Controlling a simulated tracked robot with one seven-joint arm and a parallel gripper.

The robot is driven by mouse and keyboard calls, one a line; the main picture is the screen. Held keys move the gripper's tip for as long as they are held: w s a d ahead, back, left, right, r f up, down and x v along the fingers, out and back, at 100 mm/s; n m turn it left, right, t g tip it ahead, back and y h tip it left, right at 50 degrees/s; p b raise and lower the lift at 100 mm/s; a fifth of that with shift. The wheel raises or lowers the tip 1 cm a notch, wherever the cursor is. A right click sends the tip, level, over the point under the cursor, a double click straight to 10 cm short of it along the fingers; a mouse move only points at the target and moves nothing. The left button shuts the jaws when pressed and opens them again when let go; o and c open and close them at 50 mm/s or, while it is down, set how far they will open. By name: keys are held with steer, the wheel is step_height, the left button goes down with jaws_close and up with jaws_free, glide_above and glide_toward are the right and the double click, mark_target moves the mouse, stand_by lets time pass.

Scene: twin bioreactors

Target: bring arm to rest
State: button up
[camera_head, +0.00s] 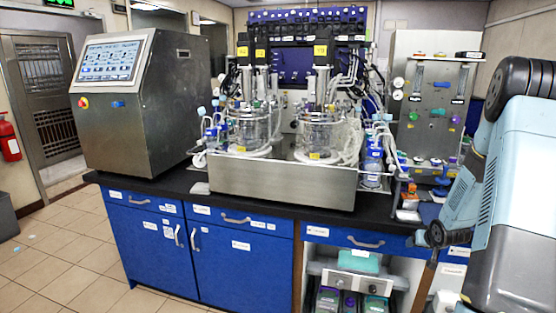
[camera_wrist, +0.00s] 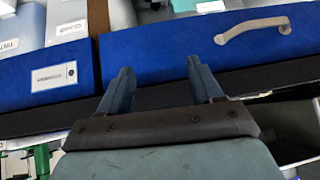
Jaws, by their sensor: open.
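My arm (camera_head: 515,190) shows at the right edge of the head view, pale blue and grey, beside the right end of the bench. My gripper (camera_wrist: 158,82) shows in the wrist view with its two dark blue fingers apart and nothing between them. Its fingertips appear in front of the blue drawer front and the dark bench edge. In the head view I cannot make out the fingers clearly.
A black-topped bench (camera_head: 180,190) with blue cabinets carries twin glass bioreactors (camera_head: 318,132) in a steel tray (camera_head: 270,185). A control console (camera_head: 140,100) stands left. A steel panel (camera_head: 432,110) and small bottles stand near my arm. Tiled floor (camera_head: 70,265) is open at left.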

steer(key=s+a+r+h, duration=0.1)
steer(key=s+a+r, duration=0.25)
steer(key=r, duration=0.45)
steer(key=s+a+r+n+g, duration=0.1)
steer(key=s+a+r, duration=0.3)
steer(key=r, duration=0.5)
steer(key=s+a+r+h, duration=0.1)
steer(key=s+a+r, duration=0.1)
steer(key=a+r, duration=0.45)
steer(key=s+a+r+y, duration=0.1)
steer(key=s+a+r, duration=0.3)
steer(key=s, duration=0.4)
steer(key=s+a+r+n+g+y, duration=0.1)
steer(key=s+a+r, duration=0.3)
steer(key=s, duration=0.5)
steer(key=s+a+r, duration=0.3)
steer(key=s+a, duration=0.2)
steer(key=s, duration=0.3)
steer(key=shift+s+r+g+y, duration=0.15)
steer(key=shift+r+g+y, duration=0.15)
steer(key=shift+r+y, duration=0.1)
steer(key=shift+c, duration=0.3)
